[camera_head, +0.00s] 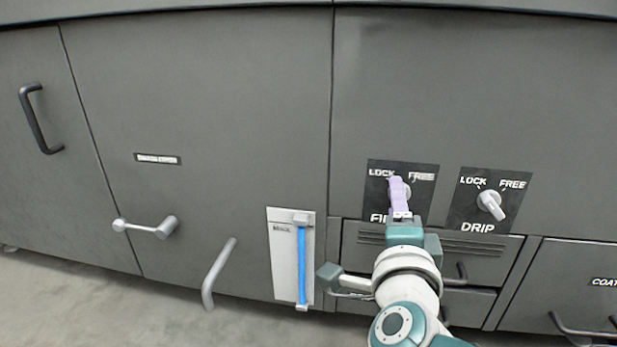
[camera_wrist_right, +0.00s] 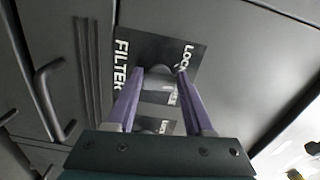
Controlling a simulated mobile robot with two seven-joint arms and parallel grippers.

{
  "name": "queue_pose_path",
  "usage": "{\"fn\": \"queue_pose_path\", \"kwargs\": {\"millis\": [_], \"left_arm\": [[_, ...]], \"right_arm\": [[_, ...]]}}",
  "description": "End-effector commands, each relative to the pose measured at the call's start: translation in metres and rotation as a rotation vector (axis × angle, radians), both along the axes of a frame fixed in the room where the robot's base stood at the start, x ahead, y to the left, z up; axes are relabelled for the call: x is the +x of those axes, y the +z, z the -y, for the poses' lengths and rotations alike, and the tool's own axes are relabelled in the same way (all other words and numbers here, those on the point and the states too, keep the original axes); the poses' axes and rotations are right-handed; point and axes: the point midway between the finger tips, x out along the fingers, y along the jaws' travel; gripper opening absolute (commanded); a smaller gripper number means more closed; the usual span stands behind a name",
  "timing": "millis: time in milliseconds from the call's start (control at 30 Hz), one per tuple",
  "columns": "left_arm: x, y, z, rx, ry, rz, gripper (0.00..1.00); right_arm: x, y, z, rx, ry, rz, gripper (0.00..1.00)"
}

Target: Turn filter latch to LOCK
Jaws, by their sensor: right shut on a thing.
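The filter latch sits on a black plate (camera_head: 425,178) marked LOCK on the left and FREE on the right, in the right half of the head view. My right gripper (camera_head: 399,184) covers much of the latch and the plate's lettering. In the right wrist view, the purple fingers of my right gripper (camera_wrist_right: 160,74) are on either side of the grey latch knob (camera_wrist_right: 158,71), shut on it. The plate (camera_wrist_right: 185,52) shows FILTER and part of LOCK there. Which mark the latch points to cannot be told. My left gripper is not in view.
A similar DRIP latch (camera_head: 491,204) is close on the right, its handle slanting. Below are a vented drawer (camera_head: 490,247) and drawer handles. To the left are a white gauge with a blue strip (camera_head: 302,262), a lever (camera_head: 148,228) and a bar handle (camera_head: 217,272).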

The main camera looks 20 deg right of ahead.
Motion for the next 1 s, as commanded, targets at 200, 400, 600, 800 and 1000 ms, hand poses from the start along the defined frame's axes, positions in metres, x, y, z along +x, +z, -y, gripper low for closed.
{"fn": "queue_pose_path", "kwargs": {"millis": [200, 400, 600, 800, 1000], "left_arm": [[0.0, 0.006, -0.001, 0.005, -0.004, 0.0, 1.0], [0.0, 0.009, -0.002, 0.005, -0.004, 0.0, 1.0], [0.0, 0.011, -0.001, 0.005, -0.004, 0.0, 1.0], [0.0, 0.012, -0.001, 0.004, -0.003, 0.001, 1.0], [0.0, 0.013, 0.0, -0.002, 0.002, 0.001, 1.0]], "right_arm": [[0.0, 0.0, 0.0, -0.177, 0.0, -0.108, 0.0], [0.0, -0.001, 0.001, -0.327, -0.001, -0.199, 0.0], [-0.001, -0.002, 0.001, -0.449, -0.001, -0.274, 0.0], [0.0, -0.003, 0.001, -0.531, 0.0, -0.323, 0.0], [-0.001, -0.003, 0.002, -0.574, 0.0, -0.349, 0.0]]}}
